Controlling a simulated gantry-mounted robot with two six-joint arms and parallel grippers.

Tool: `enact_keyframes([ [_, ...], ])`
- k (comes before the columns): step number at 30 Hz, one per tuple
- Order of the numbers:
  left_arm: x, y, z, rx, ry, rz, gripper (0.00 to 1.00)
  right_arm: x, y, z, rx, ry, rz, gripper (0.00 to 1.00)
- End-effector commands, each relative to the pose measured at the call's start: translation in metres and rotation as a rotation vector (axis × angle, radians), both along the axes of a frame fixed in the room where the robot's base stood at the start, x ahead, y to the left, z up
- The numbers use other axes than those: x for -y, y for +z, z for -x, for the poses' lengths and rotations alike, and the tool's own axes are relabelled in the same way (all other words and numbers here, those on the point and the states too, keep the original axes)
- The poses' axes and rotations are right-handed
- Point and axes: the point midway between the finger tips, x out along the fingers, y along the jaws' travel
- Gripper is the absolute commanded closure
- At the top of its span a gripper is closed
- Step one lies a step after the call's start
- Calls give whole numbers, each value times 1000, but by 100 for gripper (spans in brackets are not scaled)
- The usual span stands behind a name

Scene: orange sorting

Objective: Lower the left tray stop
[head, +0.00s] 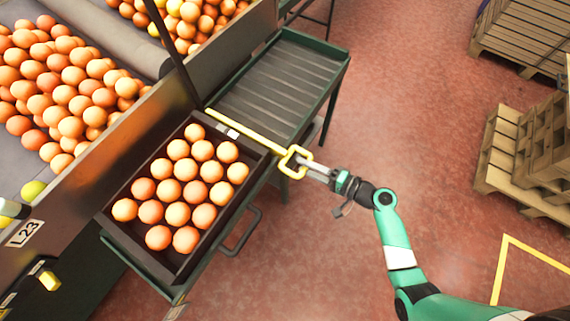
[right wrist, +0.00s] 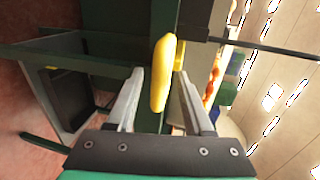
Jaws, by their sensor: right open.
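The left tray stop is a yellow bar (head: 245,133) lying across the tray run between the filled tray and the empty rollers. Its yellow loop handle (head: 287,163) is at its right end. My right gripper (head: 300,164) is at this loop, coming from the right. In the right wrist view, the yellow handle (right wrist: 164,75) stands between the two open fingers, and my right gripper (right wrist: 159,90) shows a gap on both sides of it. My left gripper is not clearly visible.
An empty roller stand (head: 285,80) is behind. Heaped oranges (head: 60,85) lie on the conveyor at left. Pallets (head: 510,150) stand at right; the red floor between is clear.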

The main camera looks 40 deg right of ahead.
Motion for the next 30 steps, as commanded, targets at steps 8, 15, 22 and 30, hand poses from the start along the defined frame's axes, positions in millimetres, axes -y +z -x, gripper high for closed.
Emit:
enact_keyframes([
  [8, 0, -2, 0, 1, 0, 0, 50, 2, -2, -2, 0, -8, 1, 48],
  [15, 0, -2, 0, 1, 0, 0, 50, 2, -2, -2, 0, -7, 0, 72],
  [22, 0, -2, 0, 1, 0, 0, 50, 1, -2, -2, 0, -7, 0, 100],
  [30, 0, -2, 0, 0, 0, 0, 50, 1, -2, -2, 0, -7, 0, 100],
])
